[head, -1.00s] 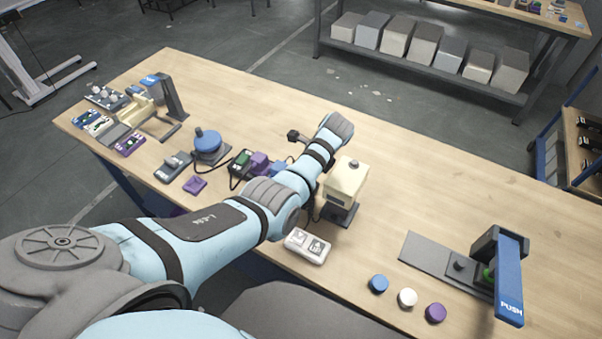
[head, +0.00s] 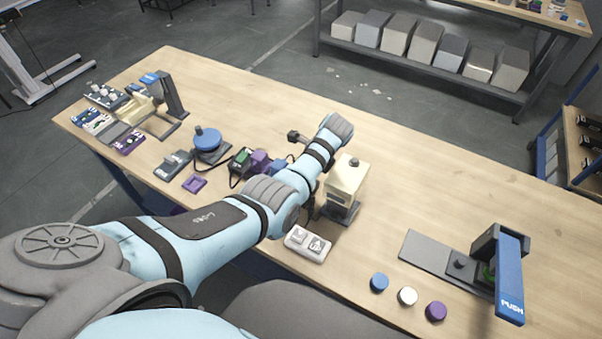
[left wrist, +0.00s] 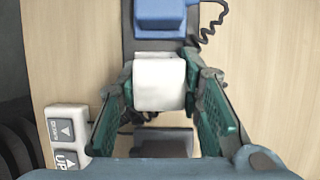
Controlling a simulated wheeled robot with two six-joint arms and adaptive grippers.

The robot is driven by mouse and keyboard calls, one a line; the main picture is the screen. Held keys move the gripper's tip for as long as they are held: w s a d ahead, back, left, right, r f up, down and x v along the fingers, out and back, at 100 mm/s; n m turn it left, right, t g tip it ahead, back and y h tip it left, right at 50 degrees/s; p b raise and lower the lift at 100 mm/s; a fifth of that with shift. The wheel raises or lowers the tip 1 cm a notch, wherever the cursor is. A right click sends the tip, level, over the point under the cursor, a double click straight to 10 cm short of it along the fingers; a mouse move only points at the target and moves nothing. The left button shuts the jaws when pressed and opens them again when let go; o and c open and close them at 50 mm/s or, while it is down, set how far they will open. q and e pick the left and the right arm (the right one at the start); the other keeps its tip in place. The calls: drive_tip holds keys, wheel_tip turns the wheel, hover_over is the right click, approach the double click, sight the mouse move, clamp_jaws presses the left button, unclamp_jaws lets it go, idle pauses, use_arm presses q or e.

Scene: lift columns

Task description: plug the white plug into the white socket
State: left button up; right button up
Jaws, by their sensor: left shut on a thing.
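In the left wrist view the white plug (left wrist: 159,82) is a white block between the fingertips of my left gripper (left wrist: 158,78), which is shut on it. The teal finger pads touch its two sides. The plug sits over a dark strip, below a blue block (left wrist: 160,14) with a coiled cord. The white socket cannot be made out; the plug and gripper cover that area, so I cannot tell whether the plug is in it. In the head view my left arm hides the gripper tips and the plug. My right gripper is not in view.
A cream box on a dark base (head: 346,180) stands just right of my left arm. A white up/down pad (head: 308,244) lies near the front edge. Purple (head: 259,162) and green (head: 241,157) blocks stand left of the arm. A blue push lever (head: 509,280) stands at right.

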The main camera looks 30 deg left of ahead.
use_arm(q)
drive_tip(key=shift+f, duration=0.3)
drive_tip(key=shift+s+f, duration=0.1)
drive_tip(key=o, duration=1.1)
drive_tip(key=shift+o, duration=0.2)
drive_tip(key=shift+o, duration=0.5)
drive_tip(key=shift+f, duration=0.1)
drive_tip(key=shift+o, duration=0.6)
